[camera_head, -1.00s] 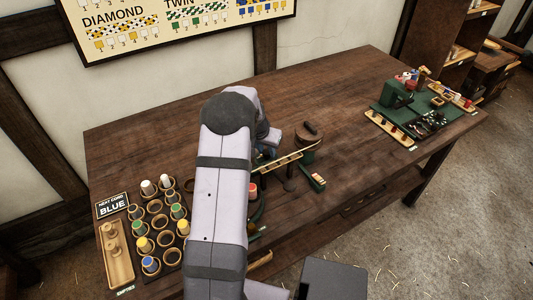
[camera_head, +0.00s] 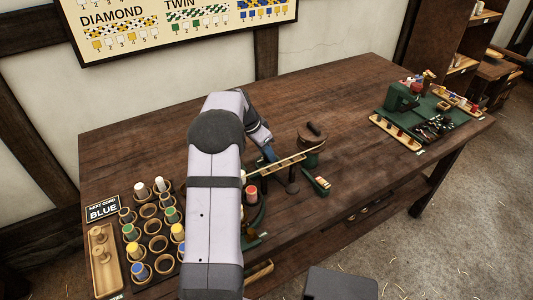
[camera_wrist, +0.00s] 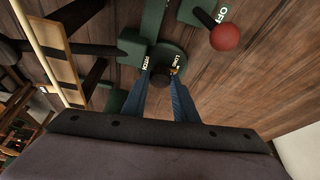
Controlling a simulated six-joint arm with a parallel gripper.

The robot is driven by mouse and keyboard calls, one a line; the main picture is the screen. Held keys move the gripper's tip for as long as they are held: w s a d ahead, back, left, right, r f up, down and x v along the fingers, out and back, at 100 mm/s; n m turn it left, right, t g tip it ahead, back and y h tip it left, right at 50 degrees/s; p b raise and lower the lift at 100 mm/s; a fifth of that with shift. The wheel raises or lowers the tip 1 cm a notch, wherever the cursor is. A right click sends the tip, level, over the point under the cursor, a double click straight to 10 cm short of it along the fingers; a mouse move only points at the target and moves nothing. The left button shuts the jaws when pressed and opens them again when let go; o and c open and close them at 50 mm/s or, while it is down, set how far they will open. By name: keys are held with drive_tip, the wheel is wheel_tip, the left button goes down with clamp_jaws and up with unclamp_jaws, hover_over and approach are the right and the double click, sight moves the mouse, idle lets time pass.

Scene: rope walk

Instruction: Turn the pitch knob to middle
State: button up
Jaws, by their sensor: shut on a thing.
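The pitch knob (camera_wrist: 160,79) is a small dark round knob on a green plate (camera_wrist: 172,53) marked "PITCH" on one side, with a second small label on the other. My gripper (camera_wrist: 161,88) has its two blue fingers closed on the knob, one on each side. The fingers hide part of it, and I cannot read which way it points. In the head view my gripper (camera_head: 269,154) is at the green machine, beside a long pale wooden bar (camera_head: 285,163); the knob is hidden there.
A red ball lever (camera_wrist: 224,37) beside an "OFF" label stands close to the right of my fingers. A round wooden drum (camera_head: 311,138) stands behind the bar. Bobbins in a rack (camera_head: 152,227) are at left, and a second green machine (camera_head: 403,97) is at right.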

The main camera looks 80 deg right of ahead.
drive_tip(key=o, duration=1.1)
drive_tip(key=shift+c, duration=0.2)
drive_tip(key=shift+r, duration=0.15)
drive_tip(key=b+v, duration=0.1)
drive_tip(key=v, duration=0.6)
